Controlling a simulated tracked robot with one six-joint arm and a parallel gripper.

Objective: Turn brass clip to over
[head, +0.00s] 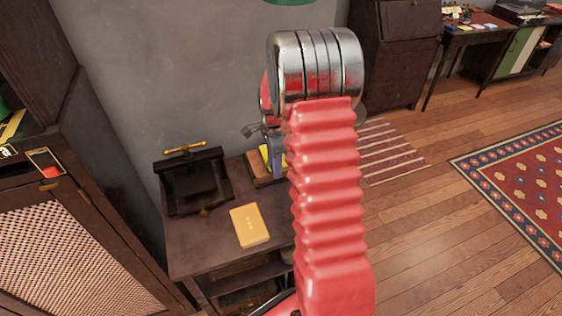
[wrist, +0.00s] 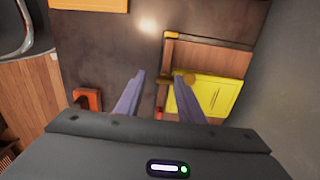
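In the wrist view, a small brass-coloured piece (wrist: 190,78), which looks like the clip, sits at the upper edge of a yellow panel (wrist: 212,100). The panel lies in a wooden frame (wrist: 208,53) on the dark table. My gripper (wrist: 154,75) is open, its two purple-grey fingers apart with nothing clearly held between them. The right finger overlaps the panel's left side in the picture; I cannot tell whether it touches. In the head view, my red arm hides most of the gripper and frame; a bit of yellow panel (head: 265,154) shows beside it.
A yellow book (head: 249,226) lies on the dark table (head: 190,240), with a black press-like device (head: 192,180) with a brass handle behind it. A grey wall stands close behind. In the wrist view, an orange-red block (wrist: 88,98) sits left of my fingers.

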